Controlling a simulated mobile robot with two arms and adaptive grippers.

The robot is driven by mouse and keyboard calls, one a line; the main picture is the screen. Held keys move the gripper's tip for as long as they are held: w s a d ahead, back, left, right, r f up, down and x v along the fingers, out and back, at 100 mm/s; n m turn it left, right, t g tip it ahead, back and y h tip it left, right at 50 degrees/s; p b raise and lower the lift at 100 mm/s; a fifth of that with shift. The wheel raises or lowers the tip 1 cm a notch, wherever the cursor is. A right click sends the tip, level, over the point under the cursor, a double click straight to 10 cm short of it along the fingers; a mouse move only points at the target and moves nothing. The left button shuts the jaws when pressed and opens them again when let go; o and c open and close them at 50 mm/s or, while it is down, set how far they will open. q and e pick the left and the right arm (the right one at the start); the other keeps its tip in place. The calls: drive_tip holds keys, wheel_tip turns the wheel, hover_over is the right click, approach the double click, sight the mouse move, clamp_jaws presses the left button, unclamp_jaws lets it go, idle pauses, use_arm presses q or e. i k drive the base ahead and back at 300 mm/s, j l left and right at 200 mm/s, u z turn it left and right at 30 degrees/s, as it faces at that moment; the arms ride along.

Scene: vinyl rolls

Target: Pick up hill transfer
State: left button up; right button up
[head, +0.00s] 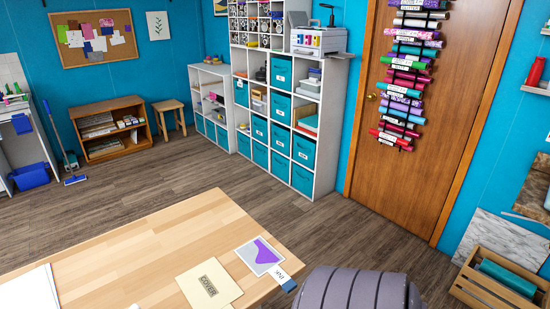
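A white sheet with a purple hill-like shape (261,255), which looks like the hill transfer, lies flat on the light wooden table (130,255), near the table's right edge. A small grey-blue labelled piece (279,274) lies beside its lower right corner; I cannot tell if they touch. A cream envelope or card with a printed label (209,286) lies to its lower left. Neither of my grippers shows in the head view.
A grey rounded ribbed object (350,290) stands at the bottom, right of the table; I cannot tell what it is. White paper (38,288) lies at the table's left. A wooden crate (482,288) is at right. Floor (345,225) beyond the table is clear.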

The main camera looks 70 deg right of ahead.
sight(260, 258)
drive_tip(key=z, duration=2)
